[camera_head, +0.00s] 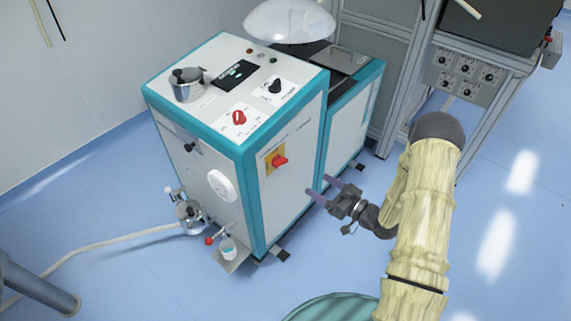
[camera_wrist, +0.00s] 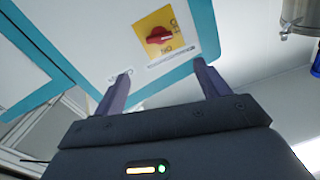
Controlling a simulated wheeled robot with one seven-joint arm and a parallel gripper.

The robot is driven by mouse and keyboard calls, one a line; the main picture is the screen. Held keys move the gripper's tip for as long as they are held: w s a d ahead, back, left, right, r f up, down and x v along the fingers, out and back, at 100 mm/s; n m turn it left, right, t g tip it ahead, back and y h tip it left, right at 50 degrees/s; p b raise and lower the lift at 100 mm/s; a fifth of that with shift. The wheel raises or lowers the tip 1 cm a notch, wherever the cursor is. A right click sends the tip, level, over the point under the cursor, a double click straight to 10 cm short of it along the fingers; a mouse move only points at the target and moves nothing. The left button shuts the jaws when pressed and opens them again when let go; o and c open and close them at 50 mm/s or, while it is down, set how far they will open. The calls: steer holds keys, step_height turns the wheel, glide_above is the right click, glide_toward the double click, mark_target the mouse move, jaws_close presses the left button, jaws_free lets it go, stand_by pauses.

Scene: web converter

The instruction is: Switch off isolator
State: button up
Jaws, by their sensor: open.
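The isolator is a red rotary handle (camera_head: 279,161) on a yellow plate (camera_head: 271,168), on the right side panel of the white and teal machine (camera_head: 225,185). In the wrist view the red handle (camera_wrist: 158,37) sits on its yellow plate near the top, beyond and between my fingertips. Its printed labels are too small to read surely. My gripper (camera_head: 320,188) is open and empty, to the right of and below the handle, apart from it. Its two purple fingers also show in the wrist view (camera_wrist: 161,80), pointing toward the panel.
Another red knob (camera_head: 239,118) and a black knob (camera_head: 275,87) sit on the machine's top. A metal frame with a knob panel (camera_head: 466,75) stands at the right. A hose (camera_head: 110,242) crosses the floor at left. The floor right of my arm is clear.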

mark_target(283, 163)
steer(key=x, duration=1.4)
steer(key=shift+w+a, duration=0.15)
steer(key=c, duration=1)
